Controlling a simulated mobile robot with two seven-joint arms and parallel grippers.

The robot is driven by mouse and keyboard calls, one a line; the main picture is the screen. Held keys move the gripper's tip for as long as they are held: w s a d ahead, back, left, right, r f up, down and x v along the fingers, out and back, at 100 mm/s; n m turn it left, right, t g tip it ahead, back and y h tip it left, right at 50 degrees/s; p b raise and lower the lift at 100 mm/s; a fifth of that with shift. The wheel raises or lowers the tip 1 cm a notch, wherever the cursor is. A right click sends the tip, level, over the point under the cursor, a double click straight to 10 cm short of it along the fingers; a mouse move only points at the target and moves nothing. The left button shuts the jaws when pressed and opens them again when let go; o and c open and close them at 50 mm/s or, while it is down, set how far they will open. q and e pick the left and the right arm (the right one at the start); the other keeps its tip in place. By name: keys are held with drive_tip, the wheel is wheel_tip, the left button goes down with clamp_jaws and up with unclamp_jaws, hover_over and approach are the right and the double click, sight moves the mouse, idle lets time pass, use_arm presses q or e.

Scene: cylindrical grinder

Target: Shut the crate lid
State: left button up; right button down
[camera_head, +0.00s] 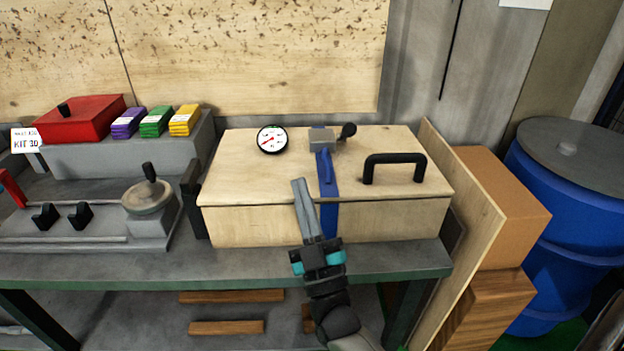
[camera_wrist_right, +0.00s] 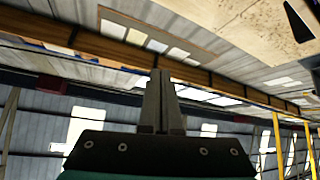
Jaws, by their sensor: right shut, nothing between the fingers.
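The light plywood crate (camera_head: 255,227) stands on the grey bench in the head view. Its lid (camera_head: 230,170) lies flat over the box, with no clear gap along the front edge. A black handle (camera_head: 394,160) is on the lid's right part, and a blue strap (camera_head: 328,190) runs over the lid and down the front. My right gripper (camera_head: 299,182) is shut and empty, pointing up at the crate's front edge just left of the strap. I cannot tell whether it touches the lid. Its closed fingers also show in the wrist view (camera_wrist_right: 161,78). My left gripper is not in view.
A round gauge (camera_head: 272,139) and a grey block (camera_head: 322,140) with a black knob are at the lid's back. A grinder handwheel (camera_head: 148,198) is left of the crate. A plywood board (camera_head: 466,225), cardboard box (camera_head: 505,205) and blue barrel (camera_head: 565,215) stand to the right.

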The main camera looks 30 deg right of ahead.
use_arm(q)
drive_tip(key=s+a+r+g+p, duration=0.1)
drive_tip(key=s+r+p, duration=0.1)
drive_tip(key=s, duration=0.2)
use_arm(e)
wheel_tip(320, 180, down, 7)
drive_tip(key=s+d+m+g+h, duration=0.1)
drive_tip(key=s+m+g+h, duration=0.1)
drive_tip(key=m+g+h, duration=0.55)
drive_tip(key=w+d+b, duration=0.1)
drive_tip(key=w, duration=0.2)
drive_tip(key=w+d+m+t+y+b, duration=0.1)
drive_tip(key=w+d, duration=0.1)
drive_tip(key=w+d+r+y+b, duration=0.1)
drive_tip(key=w, duration=0.2)
drive_tip(key=shift+w+d+t+y, duration=0.25)
drive_tip(key=shift+w+d, duration=0.05)
drive_tip(key=shift+w, duration=0.05)
use_arm(q)
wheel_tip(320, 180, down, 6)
drive_tip(key=b, duration=0.3)
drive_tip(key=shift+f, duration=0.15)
use_arm(e)
drive_tip(key=shift+s+f, duration=0.1)
drive_tip(key=shift+f, duration=1.1)
